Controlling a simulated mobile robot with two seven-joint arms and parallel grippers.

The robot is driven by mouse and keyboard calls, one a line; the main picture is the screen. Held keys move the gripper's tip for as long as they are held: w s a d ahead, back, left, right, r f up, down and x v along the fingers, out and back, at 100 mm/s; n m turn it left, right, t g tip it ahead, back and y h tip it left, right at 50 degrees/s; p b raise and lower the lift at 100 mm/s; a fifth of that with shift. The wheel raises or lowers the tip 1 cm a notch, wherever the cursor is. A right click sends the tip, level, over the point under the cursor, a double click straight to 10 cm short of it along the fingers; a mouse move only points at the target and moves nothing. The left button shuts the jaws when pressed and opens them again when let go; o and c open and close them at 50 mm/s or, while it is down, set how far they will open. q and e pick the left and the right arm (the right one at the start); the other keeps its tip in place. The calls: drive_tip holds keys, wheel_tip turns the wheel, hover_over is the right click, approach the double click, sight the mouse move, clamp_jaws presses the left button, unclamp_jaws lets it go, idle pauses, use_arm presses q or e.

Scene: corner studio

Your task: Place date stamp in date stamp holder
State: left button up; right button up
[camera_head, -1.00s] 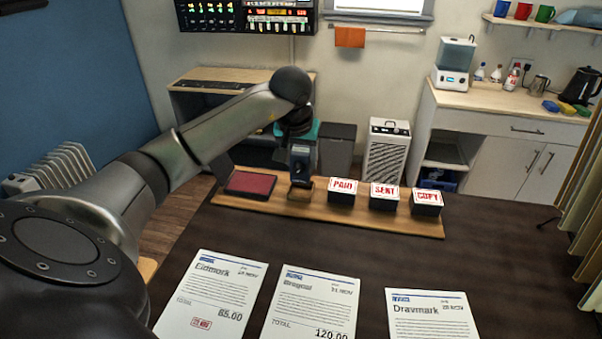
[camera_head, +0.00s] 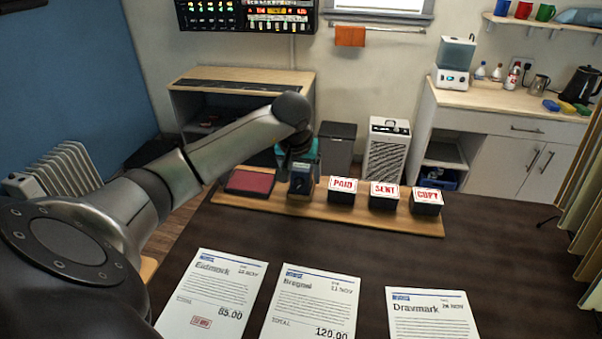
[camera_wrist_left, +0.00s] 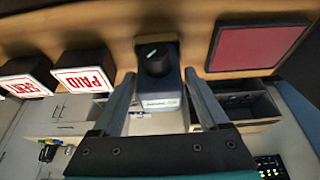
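The date stamp (camera_head: 301,180), a dark blue-grey block with a black knob, stands upright at the holder place on the wooden rack, between the red ink pad and the PAID stamp. It also shows in the left wrist view (camera_wrist_left: 158,82), at the wooden holder (camera_wrist_left: 156,42), whose inside is hidden by the stamp. My left gripper (camera_head: 301,162) is right behind and above the stamp. In the left wrist view its fingers (camera_wrist_left: 159,84) are on either side of the stamp, with narrow gaps, so it looks open. My right gripper is out of view.
The rack (camera_head: 330,212) also bears the red ink pad (camera_head: 250,182) and the PAID (camera_head: 342,190), SENT (camera_head: 384,195) and COPY (camera_head: 427,200) stamps. Three invoices lie in front, including the Bregnal one (camera_head: 312,305). The dark desk (camera_head: 500,240) is clear at right.

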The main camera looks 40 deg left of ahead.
use_arm(q)
drive_tip(key=shift+o, duration=0.5)
drive_tip(key=shift+r, duration=0.2)
drive_tip(key=v, duration=1.2)
